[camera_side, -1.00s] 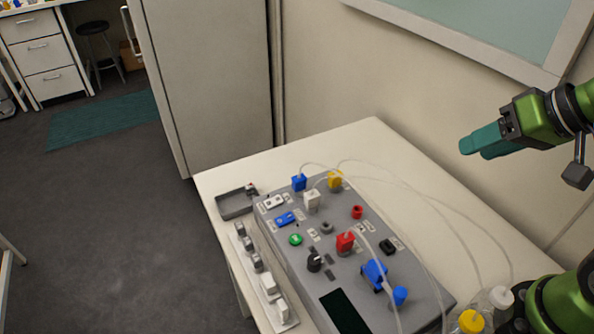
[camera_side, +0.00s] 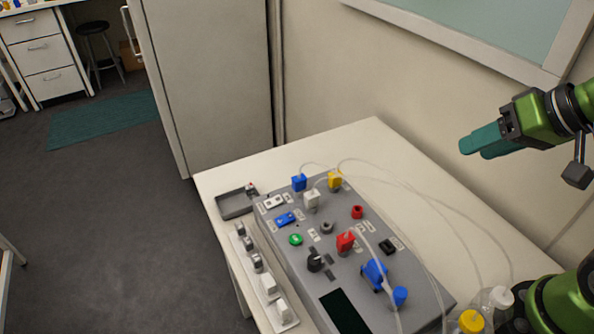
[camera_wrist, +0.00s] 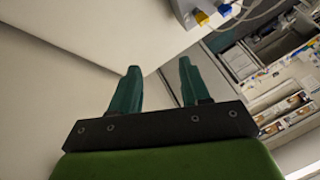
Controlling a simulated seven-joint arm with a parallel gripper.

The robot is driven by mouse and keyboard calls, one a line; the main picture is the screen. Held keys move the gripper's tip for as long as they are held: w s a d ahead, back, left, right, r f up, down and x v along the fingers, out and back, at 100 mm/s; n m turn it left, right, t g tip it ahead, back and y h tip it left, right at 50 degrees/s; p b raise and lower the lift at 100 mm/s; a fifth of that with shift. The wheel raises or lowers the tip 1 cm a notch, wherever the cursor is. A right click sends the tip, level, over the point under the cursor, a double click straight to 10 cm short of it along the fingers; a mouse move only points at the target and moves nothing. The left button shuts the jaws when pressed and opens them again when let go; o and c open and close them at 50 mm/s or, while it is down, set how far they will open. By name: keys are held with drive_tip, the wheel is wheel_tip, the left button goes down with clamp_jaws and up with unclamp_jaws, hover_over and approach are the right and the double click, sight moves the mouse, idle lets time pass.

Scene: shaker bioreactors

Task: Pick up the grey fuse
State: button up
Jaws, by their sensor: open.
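My gripper (camera_side: 474,149) is up at the right in the side view, well above and away from the console. In the wrist view its two teal fingers (camera_wrist: 159,72) are apart with nothing between them. Several small grey blocks (camera_side: 249,243) stand in the back part of a white strip (camera_side: 262,270) along the table's left edge. They look like fuses, but I cannot tell for sure which one is the grey fuse. Larger white blocks (camera_side: 269,285) stand in the front part of the strip.
A grey console (camera_side: 300,265) with coloured plugs, knobs and thin tubes fills much of the white table (camera_side: 390,150). A shallow grey tray (camera_side: 237,212) with a small item lies behind the strip. Bottles (camera_side: 470,322) stand at the front right. The table's back right is mostly clear.

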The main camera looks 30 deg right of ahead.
drive_tip(key=shift+c, duration=1)
